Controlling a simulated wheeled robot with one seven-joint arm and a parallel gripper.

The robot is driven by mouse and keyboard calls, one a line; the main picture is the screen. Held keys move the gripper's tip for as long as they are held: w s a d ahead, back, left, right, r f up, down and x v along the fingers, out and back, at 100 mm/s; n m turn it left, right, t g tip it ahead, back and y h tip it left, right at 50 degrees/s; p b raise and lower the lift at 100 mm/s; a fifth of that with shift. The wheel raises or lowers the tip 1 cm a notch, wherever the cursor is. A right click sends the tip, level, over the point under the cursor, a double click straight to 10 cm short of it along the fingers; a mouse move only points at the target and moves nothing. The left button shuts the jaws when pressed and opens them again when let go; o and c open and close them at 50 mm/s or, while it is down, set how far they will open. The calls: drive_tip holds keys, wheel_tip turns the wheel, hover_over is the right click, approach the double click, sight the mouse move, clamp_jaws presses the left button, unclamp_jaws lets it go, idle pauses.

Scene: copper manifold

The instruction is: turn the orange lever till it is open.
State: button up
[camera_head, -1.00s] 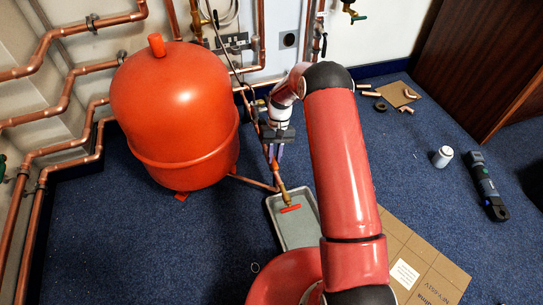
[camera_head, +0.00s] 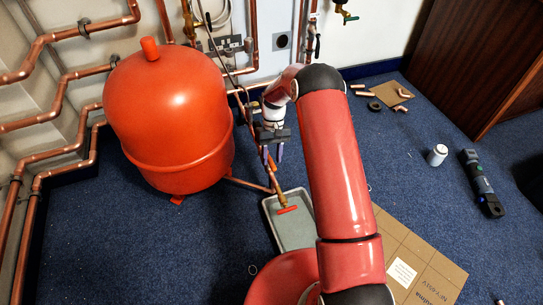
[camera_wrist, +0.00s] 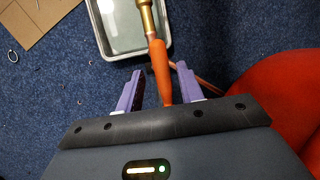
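A small red-orange lever (camera_head: 287,210) sits crosswise at the lower end of a brass valve (camera_head: 282,200), over the grey tray, in the head view. My gripper (camera_head: 271,158) points down, up and left of this lever, with its purple fingers apart. In the wrist view my gripper (camera_wrist: 152,86) is open, and an orange rod-like piece (camera_wrist: 160,70) lies between the fingers in the picture, with a gap on each side. It joins a brass fitting (camera_wrist: 147,18) above. I cannot tell whether this piece is lever or pipe, nor its depth. The red-orange crossbar is not visible there.
The grey tray (camera_head: 270,208) lies under the valve. A large orange tank (camera_head: 170,120) stands close on the left. Copper pipes (camera_head: 250,181) run near the gripper. Cardboard (camera_head: 425,265) lies at the lower right.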

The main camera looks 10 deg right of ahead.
drive_tip(key=shift+a, duration=0.1)
drive_tip(key=v, duration=0.7)
drive_tip(key=shift+w+r+p, duration=0.2)
drive_tip(key=shift+r+p, duration=0.15)
drive_tip(key=shift+p, duration=0.05)
drive_tip(key=s+d+r+m+t+h+p, duration=0.15)
drive_tip(key=s+r, duration=0.35)
drive_tip(key=r, duration=0.9)
drive_tip(key=s+d+r+n+t+y+p, duration=0.1)
drive_tip(key=s+r+t+p, duration=0.15)
drive_tip(key=s+r, duration=0.7)
drive_tip(key=s+d+r+m+t+p, duration=0.1)
drive_tip(key=s+r+t, duration=0.2)
drive_tip(key=s+r, duration=0.3)
drive_tip(key=s+d+r+m+t+p, duration=0.1)
drive_tip(key=s+r, duration=0.5)
drive_tip(key=s, duration=0.7)
drive_tip(key=shift+s+r+t+h+p, duration=0.2)
drive_tip(key=shift+r+t+h+p, duration=0.15)
drive_tip(key=shift+t+p, duration=0.65)
